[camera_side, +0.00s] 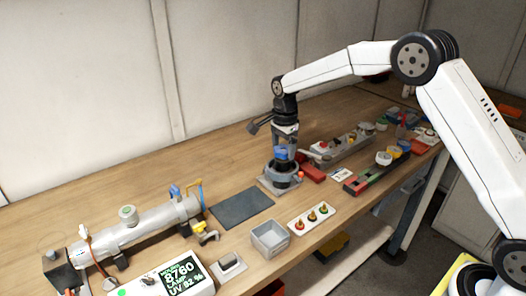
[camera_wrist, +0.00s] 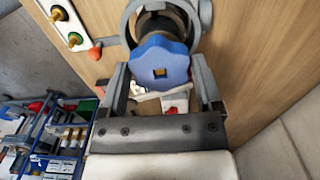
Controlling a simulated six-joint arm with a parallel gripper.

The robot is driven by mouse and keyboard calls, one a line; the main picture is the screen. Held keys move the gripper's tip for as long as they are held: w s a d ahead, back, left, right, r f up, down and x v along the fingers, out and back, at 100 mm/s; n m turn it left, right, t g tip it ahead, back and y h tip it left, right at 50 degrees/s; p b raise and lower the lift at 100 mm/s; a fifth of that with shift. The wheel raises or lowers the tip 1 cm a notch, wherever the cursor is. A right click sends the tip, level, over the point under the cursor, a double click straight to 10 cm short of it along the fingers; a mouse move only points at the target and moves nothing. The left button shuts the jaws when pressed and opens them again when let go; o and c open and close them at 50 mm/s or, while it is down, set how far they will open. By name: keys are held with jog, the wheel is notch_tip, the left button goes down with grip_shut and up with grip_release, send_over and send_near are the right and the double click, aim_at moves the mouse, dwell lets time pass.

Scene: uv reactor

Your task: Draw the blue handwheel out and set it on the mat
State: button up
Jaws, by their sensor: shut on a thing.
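The blue handwheel (camera_side: 282,154) has a lobed rim and a small square hole at its centre. In the wrist view the handwheel (camera_wrist: 160,50) sits between the two fingers of my gripper (camera_wrist: 160,68). In the side view my gripper (camera_side: 283,148) points down and is shut on the handwheel. A dark cylindrical body shows below the wheel, inside a grey stand (camera_side: 268,184); the stand's grey ring (camera_wrist: 128,22) also shows in the wrist view. How far the wheel's lower part sits in the stand is hidden. The dark flat mat (camera_side: 242,208) lies empty to the left of the stand.
A grey open box (camera_side: 270,238) and a white strip with several small knobs (camera_side: 311,217) stand in front. A grey tube assembly (camera_side: 135,233) lies at left, near a display box (camera_side: 165,280). Several parts and red blocks (camera_side: 312,172) crowd the right side.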

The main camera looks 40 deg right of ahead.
jog(key=shift+r, duration=0.25)
jog(key=shift+r, duration=0.35)
jog(key=shift+r, duration=0.35)
jog(key=shift+r, duration=0.3)
jog(key=shift+r, duration=0.1)
jog(key=shift+r, duration=0.9)
jog(key=shift+a, duration=0.1)
